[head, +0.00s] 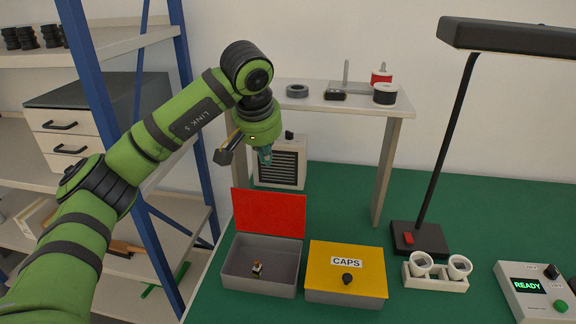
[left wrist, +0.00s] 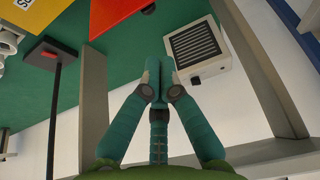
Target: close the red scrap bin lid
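The red lid (head: 270,212) of the scrap bin stands open, raised along the bin's back edge. The grey bin (head: 250,284) sits on the green table with its inside showing and a small bulb-like piece (head: 257,268) in it. My left gripper (head: 265,158) is above and behind the raised lid, apart from it and pointing down. In the left wrist view its fingers (left wrist: 158,72) are together with nothing seen between them. The red lid (left wrist: 112,14) and a dark knob (left wrist: 148,9) on it show at that view's top. My right gripper is not in view.
A yellow-lidded CAPS box (head: 345,270) stands right of the bin. Behind are a vented box (head: 281,168) and a raised shelf (head: 330,101) on legs. A lamp (head: 418,238), a two-cup holder (head: 437,283) and a READY panel (head: 530,292) stand to the right.

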